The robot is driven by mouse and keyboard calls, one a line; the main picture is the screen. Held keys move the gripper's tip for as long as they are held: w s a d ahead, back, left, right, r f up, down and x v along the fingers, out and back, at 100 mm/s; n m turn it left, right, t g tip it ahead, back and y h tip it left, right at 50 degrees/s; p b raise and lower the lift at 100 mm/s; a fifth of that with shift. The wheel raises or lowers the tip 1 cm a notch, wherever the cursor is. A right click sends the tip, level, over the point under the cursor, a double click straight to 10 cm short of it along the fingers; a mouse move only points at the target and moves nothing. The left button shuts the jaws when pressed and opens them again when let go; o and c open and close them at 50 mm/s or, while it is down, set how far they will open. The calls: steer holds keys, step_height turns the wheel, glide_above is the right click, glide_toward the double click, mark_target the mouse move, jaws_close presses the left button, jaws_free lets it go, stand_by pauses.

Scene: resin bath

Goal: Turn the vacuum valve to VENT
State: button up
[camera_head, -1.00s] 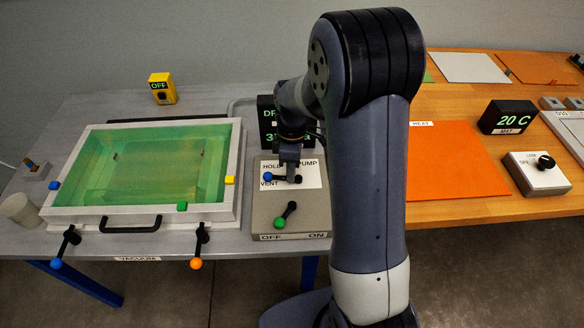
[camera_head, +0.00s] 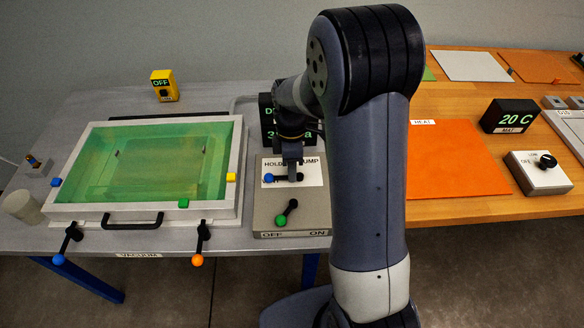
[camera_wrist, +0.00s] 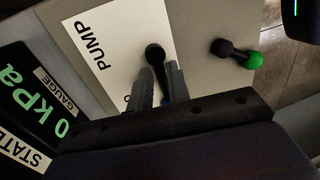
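The vacuum valve's black lever with a blue ball (camera_head: 269,178) points left on a grey panel (camera_head: 262,208). Its ball end lies over the VENT label, which is mostly covered. The HOLD and PUMP labels show above. My gripper (camera_head: 293,174) reaches down onto the lever from above. In the wrist view, the fingers of my gripper (camera_wrist: 158,83) are close together with the black lever (camera_wrist: 155,56) between them. The blue ball is mostly hidden behind the gripper there.
A green-knobbed OFF/ON lever (camera_head: 281,220) is just in front on the same panel. A dark gauge (camera_head: 267,118) stands behind, partly hidden by my arm. The vacuum chamber (camera_head: 232,190) with green contents is at left. An orange mat (camera_head: 455,165) lies at right.

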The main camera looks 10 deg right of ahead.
steer(key=o, duration=0.3)
step_height(320, 180, up, 11)
steer(key=w, duration=0.2)
steer(key=shift+d+f, duration=0.2)
stand_by(0.3)
steer(key=f, duration=0.3)
steer(key=s+f, duration=0.1)
steer(key=f, duration=0.3)
steer(key=s+f, duration=0.1)
steer(key=f, duration=0.2)
steer(key=shift+a+f, duration=0.2)
steer(key=shift+f, duration=0.2)
steer(key=shift+m, duration=0.3)
steer(key=shift+r, duration=0.15)
